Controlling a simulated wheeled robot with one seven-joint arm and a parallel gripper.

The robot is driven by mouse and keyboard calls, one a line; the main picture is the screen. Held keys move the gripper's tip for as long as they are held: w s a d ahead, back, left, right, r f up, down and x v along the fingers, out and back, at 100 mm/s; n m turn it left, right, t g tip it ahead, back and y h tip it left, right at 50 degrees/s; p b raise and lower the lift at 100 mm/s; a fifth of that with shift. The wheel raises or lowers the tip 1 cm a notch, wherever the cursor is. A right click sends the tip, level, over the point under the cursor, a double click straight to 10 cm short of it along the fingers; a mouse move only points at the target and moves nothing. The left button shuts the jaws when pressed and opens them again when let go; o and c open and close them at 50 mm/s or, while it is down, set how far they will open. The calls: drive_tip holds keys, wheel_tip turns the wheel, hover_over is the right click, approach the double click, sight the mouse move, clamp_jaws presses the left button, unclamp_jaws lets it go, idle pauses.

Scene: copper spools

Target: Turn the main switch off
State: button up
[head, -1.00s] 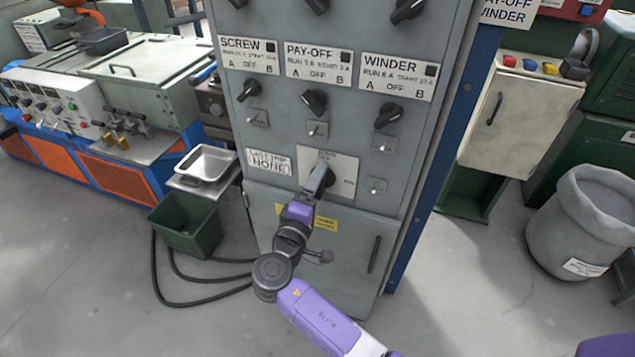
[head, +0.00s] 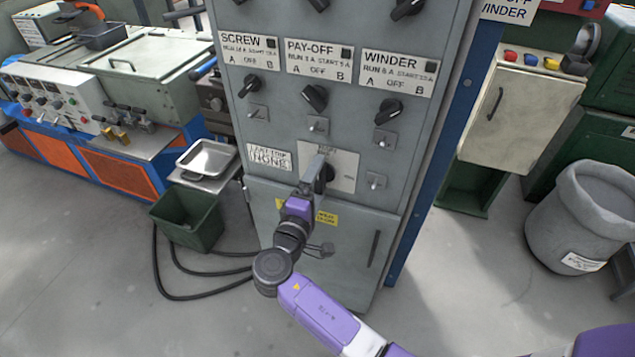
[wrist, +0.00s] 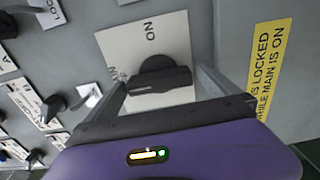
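The main switch (head: 328,174) is a black rotary knob on a pale plate (head: 345,160) low on the grey cabinet. In the wrist view the knob (wrist: 160,76) has a raised bar lying across the picture. The word ON stands above it there, beside the bar rather than off its end. My gripper (head: 314,170) is just in front and left of the knob in the head view. In the wrist view its fingers (wrist: 163,85) are apart, one toward each end of the bar, with gaps showing. The OFF marking is not readable.
Selector knobs (head: 315,98) and small toggles sit above the main switch. A yellow warning label (wrist: 268,70) is on the cabinet door (head: 345,255) below. A green bin (head: 188,222) with black cables stands left. A grey waste bin (head: 575,225) stands right.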

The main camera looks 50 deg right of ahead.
drive_tip(key=b+v, duration=0.1)
drive_tip(key=v, duration=0.6)
drive_tip(key=shift+s+a, duration=0.15)
drive_tip(key=shift+a, duration=0.2)
